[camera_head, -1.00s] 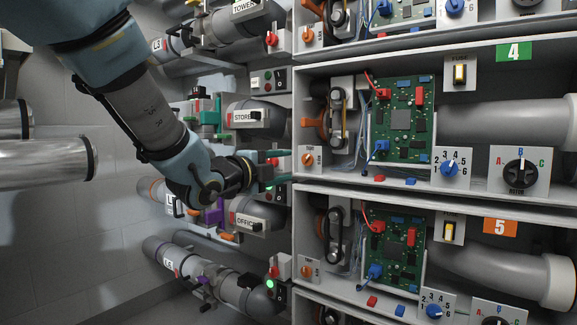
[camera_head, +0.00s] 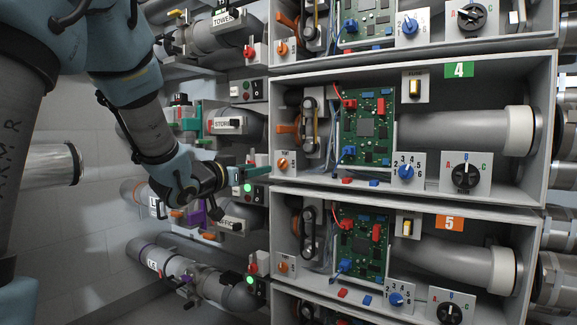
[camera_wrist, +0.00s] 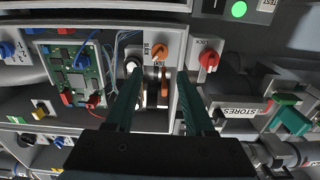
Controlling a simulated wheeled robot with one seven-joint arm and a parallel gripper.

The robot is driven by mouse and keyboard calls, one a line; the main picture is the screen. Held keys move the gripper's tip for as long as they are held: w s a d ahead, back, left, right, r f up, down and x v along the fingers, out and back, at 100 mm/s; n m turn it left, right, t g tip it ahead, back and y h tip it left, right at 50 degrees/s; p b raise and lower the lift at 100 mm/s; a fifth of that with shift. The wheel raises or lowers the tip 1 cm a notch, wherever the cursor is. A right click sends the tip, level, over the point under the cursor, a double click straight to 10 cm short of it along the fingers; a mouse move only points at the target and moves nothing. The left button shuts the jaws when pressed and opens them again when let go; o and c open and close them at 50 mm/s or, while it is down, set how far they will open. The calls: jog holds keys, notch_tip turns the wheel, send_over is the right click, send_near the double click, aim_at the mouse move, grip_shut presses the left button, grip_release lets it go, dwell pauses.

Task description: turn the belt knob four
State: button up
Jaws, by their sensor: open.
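The orange knob of bay four (camera_head: 283,164) sits on a small white plate at the bay's lower left edge. In the wrist view, which is upside down, this knob (camera_wrist: 160,50) shows ahead, between the lines of the fingers. Its pointer is slanted. My gripper (camera_head: 254,169) is just left of the knob in the head view, apart from it. In the wrist view my gripper (camera_wrist: 157,80) is open and empty, with one green finger on each side. The belt (camera_head: 308,125) and an orange handle (camera_head: 288,129) stand above the knob.
A red lock knob (camera_wrist: 208,60) is close to the right finger in the wrist view. A lit green light (camera_head: 247,188) is below my gripper. A green circuit board (camera_head: 367,125) fills the bay's middle. The STORES pipe (camera_head: 236,122) is up left.

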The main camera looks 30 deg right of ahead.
aim_at(280, 164)
jog(key=b+x, duration=0.1)
jog(key=x, duration=0.9)
jog(key=shift+d, duration=0.15)
grip_shut()
